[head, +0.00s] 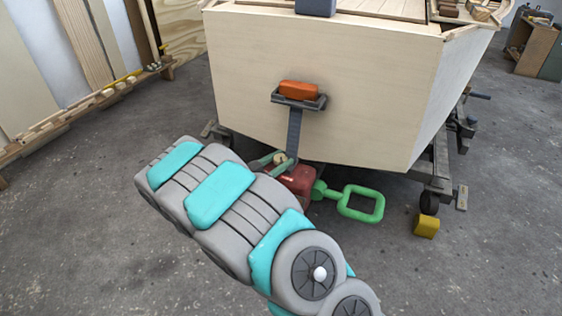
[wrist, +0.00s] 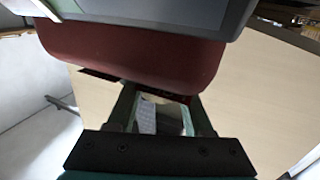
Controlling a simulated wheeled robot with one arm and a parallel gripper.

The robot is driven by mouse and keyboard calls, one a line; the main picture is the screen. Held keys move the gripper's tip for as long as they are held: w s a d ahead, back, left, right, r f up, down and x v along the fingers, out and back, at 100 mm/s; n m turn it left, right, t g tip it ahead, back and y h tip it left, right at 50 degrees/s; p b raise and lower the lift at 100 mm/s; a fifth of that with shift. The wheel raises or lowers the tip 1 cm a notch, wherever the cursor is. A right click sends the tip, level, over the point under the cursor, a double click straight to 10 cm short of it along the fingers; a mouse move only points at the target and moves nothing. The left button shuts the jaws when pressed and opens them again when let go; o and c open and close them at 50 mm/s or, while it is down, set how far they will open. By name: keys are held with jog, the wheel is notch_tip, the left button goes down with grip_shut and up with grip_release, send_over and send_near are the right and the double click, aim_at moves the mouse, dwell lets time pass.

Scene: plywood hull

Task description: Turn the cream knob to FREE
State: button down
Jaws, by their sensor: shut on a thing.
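The red winch body (head: 299,178) sits low on the post in front of the pale plywood hull, partly hidden by my arm in the head view. The small cream knob (head: 280,158) shows at its left side. My gripper (head: 271,162) is at the knob, its greenish fingers shut on it. In the wrist view the two fingers of my gripper (wrist: 161,98) reach up against the red winch body (wrist: 130,55). The knob's hold between the fingertips is mostly hidden there. No FREE mark or pointer can be read in either view.
A green crank handle (head: 361,203) sticks out to the right of the winch. An orange block (head: 299,90) rests on a dark bracket above. The hull (head: 340,60) stands close behind. A yellow block (head: 426,226) lies on the floor at right. The floor at left is open.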

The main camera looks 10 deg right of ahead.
aim_at(276, 163)
jog(key=shift+n+t+y+b, duration=0.55)
jog(key=shift+n+t+y, duration=0.3)
jog(key=shift+t, duration=0.25)
jog(key=shift+c, duration=1.5)
grip_release()
jog(key=shift+p+v, duration=0.45)
jog(key=shift+v, duration=3.5)
